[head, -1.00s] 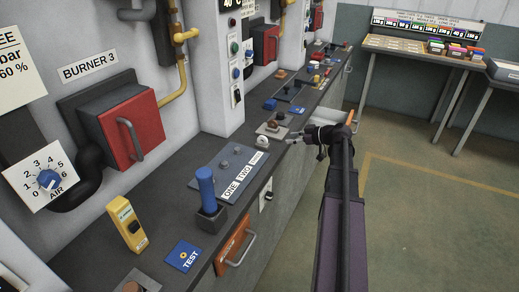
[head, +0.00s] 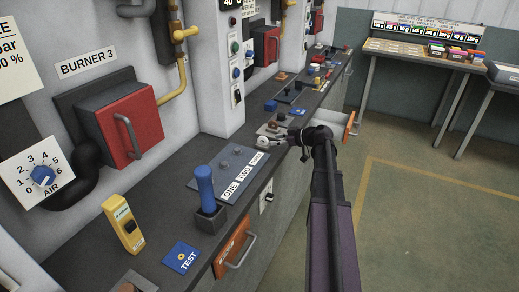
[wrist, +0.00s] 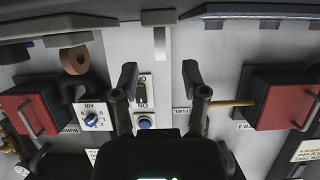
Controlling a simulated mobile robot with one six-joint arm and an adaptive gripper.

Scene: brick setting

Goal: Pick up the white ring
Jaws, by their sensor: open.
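A small white round thing (head: 263,141) sits on the dark bench top beside the ONE-TWO-THREE panel in the head view. It may be the white ring, but it is too small to tell whether it has a hole. My gripper (head: 283,139) is over the bench's front edge, just right of it, with fingers toward the wall. In the wrist view my gripper (wrist: 159,75) is open, with nothing between its two fingers. I cannot make out a white ring in that view.
The bench (head: 65,268) carries a blue-handled lever (head: 206,188), a yellow device (head: 128,228) and a blue TEST plate (head: 182,256). An open drawer (head: 340,121) juts out beyond my gripper. The floor at right is clear.

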